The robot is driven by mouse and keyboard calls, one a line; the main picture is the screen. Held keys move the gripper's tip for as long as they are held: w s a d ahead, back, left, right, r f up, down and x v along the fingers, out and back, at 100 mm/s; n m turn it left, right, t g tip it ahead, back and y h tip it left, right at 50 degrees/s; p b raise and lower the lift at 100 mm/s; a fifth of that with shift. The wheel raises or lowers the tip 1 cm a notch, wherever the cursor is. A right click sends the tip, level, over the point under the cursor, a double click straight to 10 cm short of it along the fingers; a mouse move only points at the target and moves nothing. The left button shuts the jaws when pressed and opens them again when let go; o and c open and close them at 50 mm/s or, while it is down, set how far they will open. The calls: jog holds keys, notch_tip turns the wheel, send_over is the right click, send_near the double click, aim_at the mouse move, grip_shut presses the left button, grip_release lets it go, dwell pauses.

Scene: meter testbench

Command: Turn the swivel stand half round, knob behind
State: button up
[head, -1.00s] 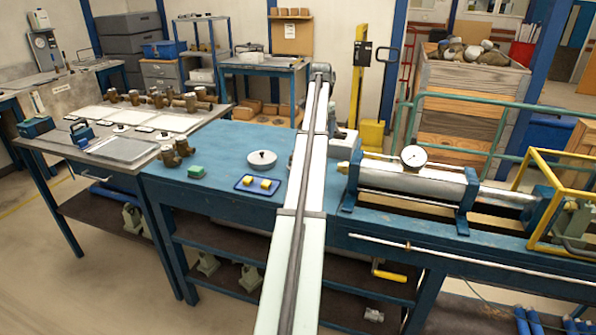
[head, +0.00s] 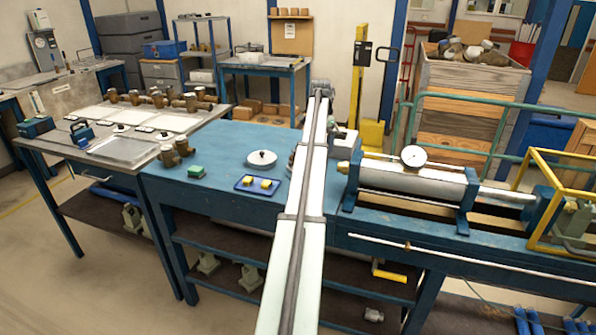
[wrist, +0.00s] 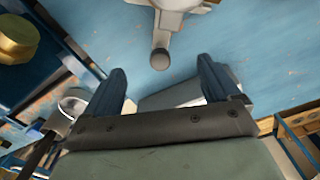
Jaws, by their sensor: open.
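The swivel stand shows in the wrist view as a pale, rounded body cut off by the top edge. A short arm with a round grey-ended knob (wrist: 160,62) points from it down the picture. My gripper (wrist: 162,85) is open, its two dark blue fingers apart, below the knob; nothing is clasped. A grey wedge-shaped piece (wrist: 180,96) lies beyond, partly hidden by the fingers. In the head view my arm crosses the blue bench (head: 225,140) and hides its middle; I cannot make out the stand or the fingertips there.
A cylinder with a gauge (head: 413,156) stands to the right. A brass part (wrist: 18,40) is at the wrist view's left.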

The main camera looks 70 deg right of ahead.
jog(key=shift+f, duration=1.15)
jog(key=shift+c, duration=0.4)
jog(key=c, duration=0.4)
jog(key=shift+o, duration=0.2)
